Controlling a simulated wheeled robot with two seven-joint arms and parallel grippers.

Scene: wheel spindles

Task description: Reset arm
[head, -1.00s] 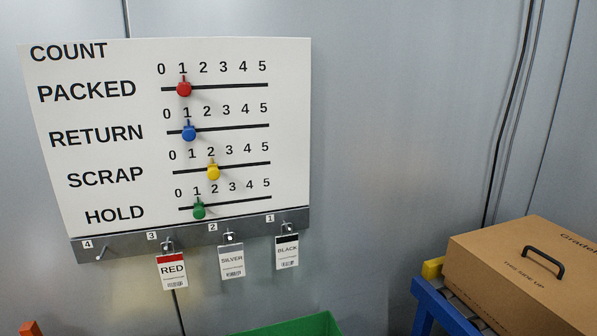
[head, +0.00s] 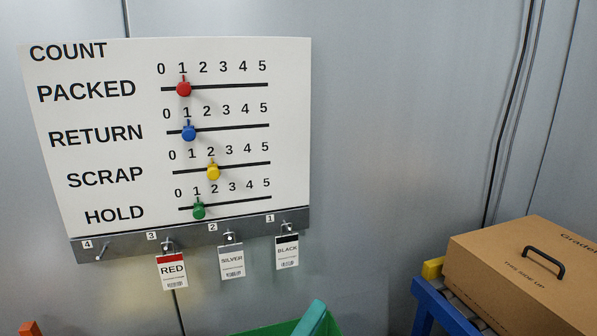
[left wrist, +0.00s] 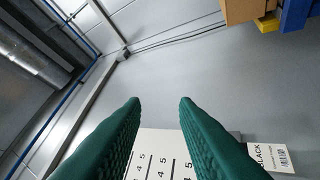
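My left gripper (left wrist: 160,102) shows in the left wrist view as two green ridged fingers, spread apart with nothing between them. In the head view only a green finger part (head: 310,319) of it shows at the bottom edge, in front of a green bin. The white count board (head: 285,130) hangs on the wall, well above that finger. Part of the board (left wrist: 160,145) also shows between the fingers in the left wrist view, turned on its side. My right gripper is in neither view.
The board has red (head: 184,89), blue (head: 189,132), yellow (head: 213,172) and green (head: 198,211) sliders. RED (head: 172,270), SILVER (head: 231,261) and BLACK (head: 287,251) tags hang below. A green bin (head: 329,322) and a cardboard box (head: 500,262) stand lower right. Wall space between board and box is clear.

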